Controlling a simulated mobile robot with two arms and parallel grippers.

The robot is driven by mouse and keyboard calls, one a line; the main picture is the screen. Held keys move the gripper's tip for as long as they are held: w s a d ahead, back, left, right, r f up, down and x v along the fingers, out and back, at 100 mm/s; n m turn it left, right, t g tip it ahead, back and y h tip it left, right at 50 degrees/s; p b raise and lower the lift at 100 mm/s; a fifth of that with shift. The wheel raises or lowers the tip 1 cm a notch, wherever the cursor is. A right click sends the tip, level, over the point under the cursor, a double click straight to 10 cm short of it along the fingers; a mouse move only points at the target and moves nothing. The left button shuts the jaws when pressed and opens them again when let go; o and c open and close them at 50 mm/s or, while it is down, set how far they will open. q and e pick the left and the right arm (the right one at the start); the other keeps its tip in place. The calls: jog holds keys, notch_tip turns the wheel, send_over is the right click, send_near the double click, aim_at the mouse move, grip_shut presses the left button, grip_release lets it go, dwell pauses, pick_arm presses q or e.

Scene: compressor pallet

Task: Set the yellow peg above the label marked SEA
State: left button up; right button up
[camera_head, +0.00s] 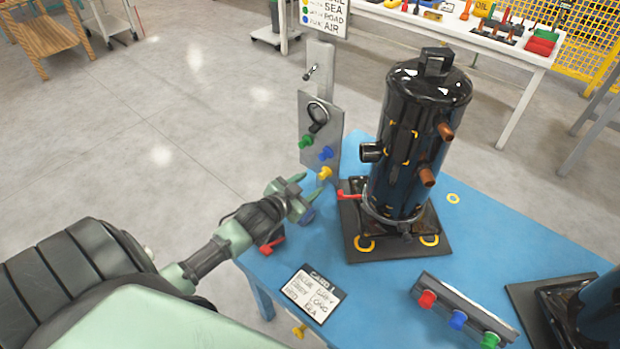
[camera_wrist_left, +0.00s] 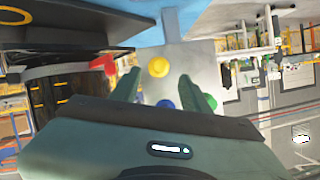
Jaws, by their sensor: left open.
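The yellow peg (camera_head: 324,173) sits low on an upright grey panel (camera_head: 333,125), below a blue peg (camera_head: 326,153) and a green peg (camera_head: 306,142). My left gripper (camera_head: 314,194) is open beside the yellow peg, with no visible contact. In the left wrist view the yellow peg (camera_wrist_left: 158,67) shows ahead of and between the open fingers. A sign (camera_head: 325,18) with SEA, ROAD and AIR stands above the panel. A card (camera_head: 312,294) on the blue table has small, hard-to-read labels. Another yellow peg (camera_head: 299,331) shows below the card. My right gripper is not seen.
A dark compressor (camera_head: 418,140) stands on a black base right of the panel. A bar (camera_head: 462,309) with red, blue and green pegs lies at the front right of the blue table (camera_head: 375,300). A second dark unit (camera_head: 590,315) is at the right edge. Bare table lies between card and bar.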

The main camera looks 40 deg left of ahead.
aim_at(321, 177)
pick_arm(q)
jog(key=shift+x, duration=1.2)
jog(key=x, duration=0.2)
jog(key=shift+w+f, duration=0.2)
jog(key=shift+w, duration=0.1)
jog(key=shift+w+f, duration=0.15)
jog(key=shift+w, duration=0.35)
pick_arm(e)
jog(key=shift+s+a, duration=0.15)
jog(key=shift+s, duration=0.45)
pick_arm(q)
grip_shut()
jog(key=c, duration=0.9)
grip_release()
grip_shut()
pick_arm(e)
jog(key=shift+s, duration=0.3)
pick_arm(q)
jog(key=shift+f, duration=0.1)
